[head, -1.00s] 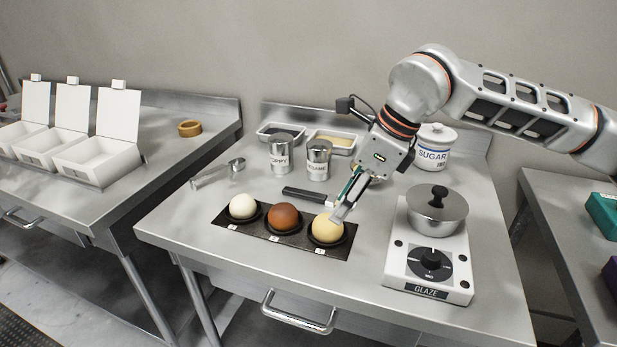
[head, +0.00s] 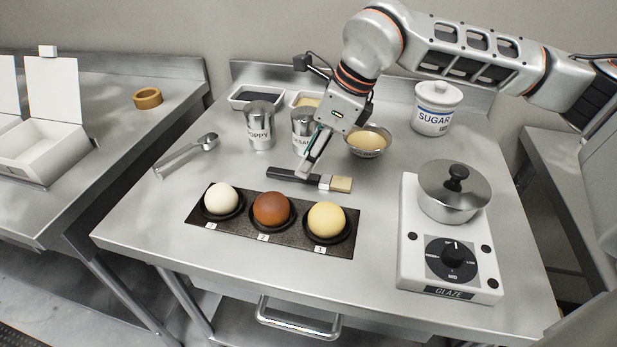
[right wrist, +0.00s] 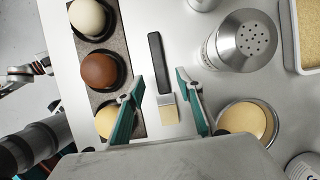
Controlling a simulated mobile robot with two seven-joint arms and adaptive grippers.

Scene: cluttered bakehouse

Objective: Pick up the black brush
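The black brush (head: 290,175) lies flat on the steel table behind the dark egg tray, its pale bristles pointing right. In the right wrist view the brush (right wrist: 157,62) lies between the two teal-padded fingers, handle pointing away. My right gripper (head: 306,168) is over the brush in the head view, and its fingers cover a little of the handle. In the right wrist view the right gripper (right wrist: 161,80) is open, with bare table on both sides of the brush. My left gripper does not show in the head view; small arm parts at the right wrist view's left edge are unclear.
The tray (head: 193,217) holds three round balls in dark cups. Two shaker tins (head: 259,130), a bowl (head: 368,153) and a sugar jar (head: 433,112) stand behind. A glaze warmer (head: 410,240) with a pot (head: 440,205) is right. A scoop (head: 185,152) lies left.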

